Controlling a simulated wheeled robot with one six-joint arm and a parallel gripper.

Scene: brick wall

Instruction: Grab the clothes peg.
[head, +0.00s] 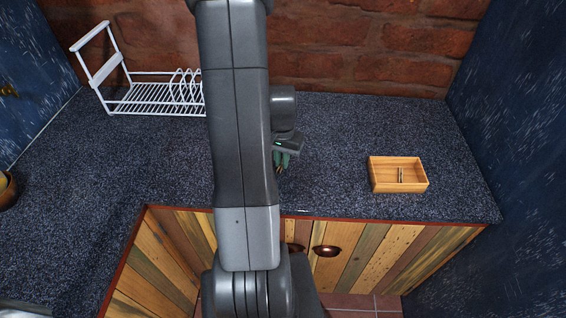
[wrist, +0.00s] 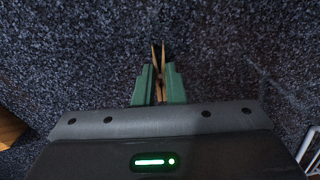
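The clothes peg (wrist: 158,88) is light wood and lies between the two green fingers of my gripper (wrist: 159,72). The fingers are close together along its sides, and its two narrow ends stick out past the fingertips, spread in a slim V. The lower part of the peg is hidden by the gripper body. In the head view my gripper (head: 282,160) is low over the counter, just right of my arm, with the peg's tips (head: 280,171) showing below the fingers. Whether the peg touches the counter cannot be told.
A white dish rack (head: 150,105) stands at the back left, partly behind my arm. A brick wall (head: 370,45) closes the back. Counter between gripper and box is clear.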

